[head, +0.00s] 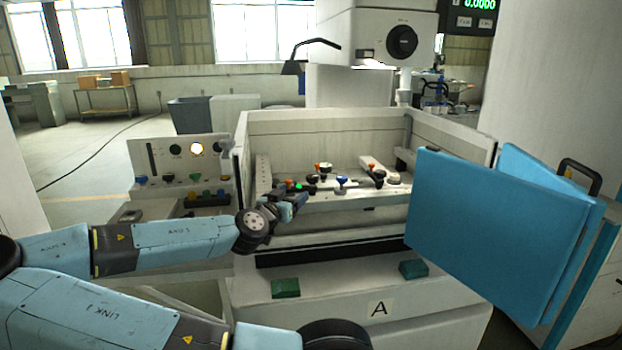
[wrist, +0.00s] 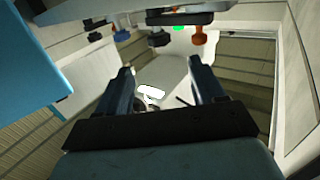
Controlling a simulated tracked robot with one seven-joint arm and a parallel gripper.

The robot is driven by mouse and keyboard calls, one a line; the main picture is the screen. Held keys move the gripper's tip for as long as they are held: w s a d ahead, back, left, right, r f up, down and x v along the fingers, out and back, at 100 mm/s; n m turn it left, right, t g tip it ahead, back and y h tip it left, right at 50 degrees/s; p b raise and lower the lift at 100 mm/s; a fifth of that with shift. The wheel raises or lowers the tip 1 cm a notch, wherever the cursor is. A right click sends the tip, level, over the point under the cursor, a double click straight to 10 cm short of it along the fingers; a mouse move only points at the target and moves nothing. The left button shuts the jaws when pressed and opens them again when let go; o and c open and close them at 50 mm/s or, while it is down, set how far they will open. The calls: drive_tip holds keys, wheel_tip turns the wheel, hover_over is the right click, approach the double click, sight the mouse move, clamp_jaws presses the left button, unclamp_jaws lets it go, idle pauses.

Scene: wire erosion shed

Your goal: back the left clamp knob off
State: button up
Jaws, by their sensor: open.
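Inside the open-topped white tank (head: 320,120), a light work table (head: 360,203) bears several clamps with orange, blue, black and green knobs. At its left part are an orange knob (head: 288,168) and a bright green knob (head: 298,186). I cannot tell which knob the task calls left. My gripper (head: 297,197) is at the table's left front, close to the green knob. In the wrist view my gripper (wrist: 162,85) is open, with nothing gripped. Beyond its fingers an orange knob (wrist: 198,36) and a green spot (wrist: 178,27) show near the top edge.
A blue door (head: 490,225) stands open at the tank's right. Two green blocks (head: 285,288) (head: 413,269) lie on the front ledge. A control panel (head: 180,160) with knobs stands left of the tank. A lamp (head: 295,66) is behind it. The floor at far left is largely clear.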

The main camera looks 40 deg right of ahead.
sight(309, 179)
drive_tip(key=x, duration=1.4)
drive_tip(key=shift+r, duration=0.25)
drive_tip(key=shift+r, duration=0.1)
drive_tip(key=c, duration=1)
